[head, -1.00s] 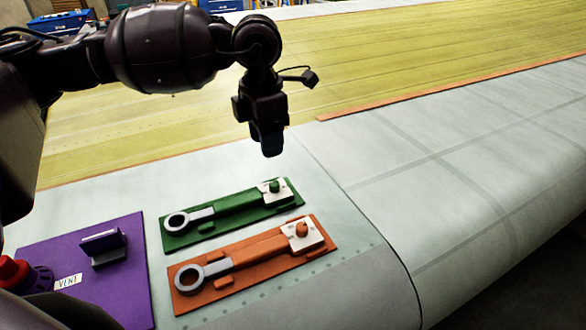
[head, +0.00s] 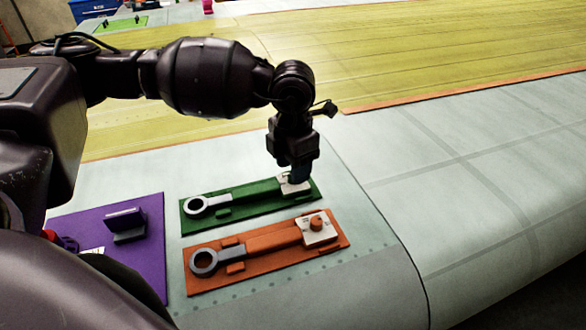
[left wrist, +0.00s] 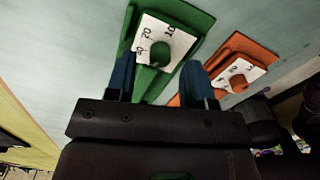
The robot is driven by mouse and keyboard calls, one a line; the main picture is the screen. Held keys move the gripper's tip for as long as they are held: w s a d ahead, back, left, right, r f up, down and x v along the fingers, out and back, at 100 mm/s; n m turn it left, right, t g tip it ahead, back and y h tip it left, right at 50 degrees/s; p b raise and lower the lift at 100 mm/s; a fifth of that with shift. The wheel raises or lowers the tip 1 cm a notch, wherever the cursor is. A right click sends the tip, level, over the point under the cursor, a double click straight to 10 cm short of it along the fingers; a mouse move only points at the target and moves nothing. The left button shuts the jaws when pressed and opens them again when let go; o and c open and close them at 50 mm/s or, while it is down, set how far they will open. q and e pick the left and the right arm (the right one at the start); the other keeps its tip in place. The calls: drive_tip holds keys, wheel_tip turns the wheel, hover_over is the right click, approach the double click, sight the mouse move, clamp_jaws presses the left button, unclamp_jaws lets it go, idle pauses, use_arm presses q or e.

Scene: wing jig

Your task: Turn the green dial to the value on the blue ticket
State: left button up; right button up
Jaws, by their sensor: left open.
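The green dial (left wrist: 160,53) is a round knob on a white plate (left wrist: 172,32) with numbers printed around it, at the end of a green board (head: 255,199). In the head view my left gripper (head: 301,178) is right over that plate and hides the dial. In the left wrist view my left gripper (left wrist: 157,66) is open, its blue fingers on either side of the dial's near edge. I cannot tell whether they touch it. No blue ticket can be made out. My right gripper is not in view.
An orange board (head: 272,240) with a similar orange knob (head: 316,222) lies close in front of the green one. A purple board (head: 150,262) with a dark block (head: 126,222) is at the left. The pale wing surface to the right is clear.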

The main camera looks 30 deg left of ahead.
use_arm(q)
drive_tip(key=shift+f, duration=0.95)
drive_tip(key=c, duration=0.4)
clamp_jaws()
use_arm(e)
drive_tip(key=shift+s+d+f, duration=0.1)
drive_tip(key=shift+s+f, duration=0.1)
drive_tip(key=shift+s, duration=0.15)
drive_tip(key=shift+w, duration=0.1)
